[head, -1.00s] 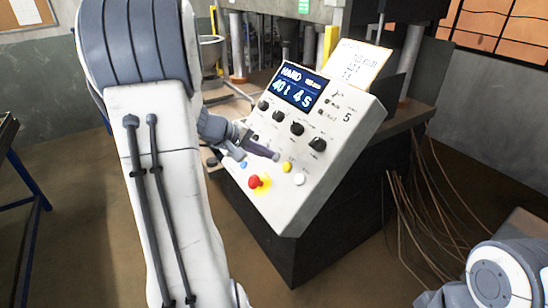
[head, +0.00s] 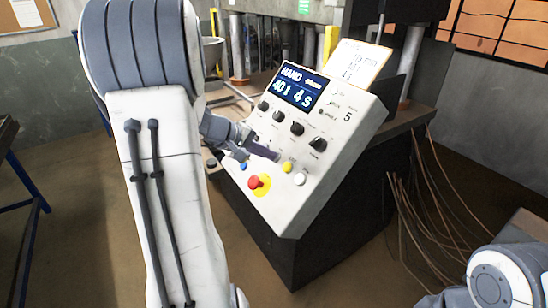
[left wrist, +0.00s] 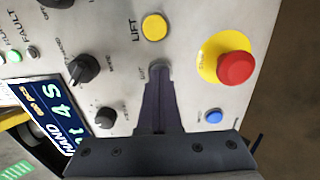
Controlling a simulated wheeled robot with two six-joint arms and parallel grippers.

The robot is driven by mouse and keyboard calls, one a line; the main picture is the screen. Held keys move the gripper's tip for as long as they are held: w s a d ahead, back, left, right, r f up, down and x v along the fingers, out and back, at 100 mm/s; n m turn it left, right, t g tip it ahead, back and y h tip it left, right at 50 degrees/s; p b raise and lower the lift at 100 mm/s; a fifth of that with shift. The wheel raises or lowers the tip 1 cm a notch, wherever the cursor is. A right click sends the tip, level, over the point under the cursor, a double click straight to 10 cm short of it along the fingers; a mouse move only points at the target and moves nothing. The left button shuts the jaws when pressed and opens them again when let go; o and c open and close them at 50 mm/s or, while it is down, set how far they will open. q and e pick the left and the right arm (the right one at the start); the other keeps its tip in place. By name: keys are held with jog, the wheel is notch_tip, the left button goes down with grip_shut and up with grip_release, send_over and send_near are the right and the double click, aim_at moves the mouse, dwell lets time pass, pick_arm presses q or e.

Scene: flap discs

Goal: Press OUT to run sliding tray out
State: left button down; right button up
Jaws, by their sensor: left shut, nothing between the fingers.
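The white sloped control panel (head: 330,150) carries the buttons. My left gripper (head: 278,158) is shut and empty, its fingers low over the panel. In the left wrist view the closed fingertips (left wrist: 160,70) lie beside a small label that I cannot read surely, between the yellow LIFT button (left wrist: 154,26) and the blue button (left wrist: 213,116). The fingers hide the panel under them, so I cannot tell whether they touch a button there. No button clearly marked OUT shows, and I cannot make out the sliding tray. My right gripper is out of view.
A red mushroom button (left wrist: 235,68) on a yellow ring is close to the fingers. A white button (head: 300,179), black knobs (head: 318,144) and a lit display (head: 297,88) share the panel. A paper card (head: 357,66) stands on top. Loose cables (head: 410,205) hang at the right.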

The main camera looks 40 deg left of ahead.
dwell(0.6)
pick_arm(q)
jog(key=shift+s+a+r, duration=0.15)
jog(key=shift+s+r, duration=0.25)
jog(key=shift+r, duration=0.05)
jog(key=p+v, duration=0.2)
jog(key=v, duration=0.4)
jog(key=shift+s+r+p, duration=0.15)
jog(key=shift+s+p, duration=0.15)
jog(key=shift+a, duration=0.15)
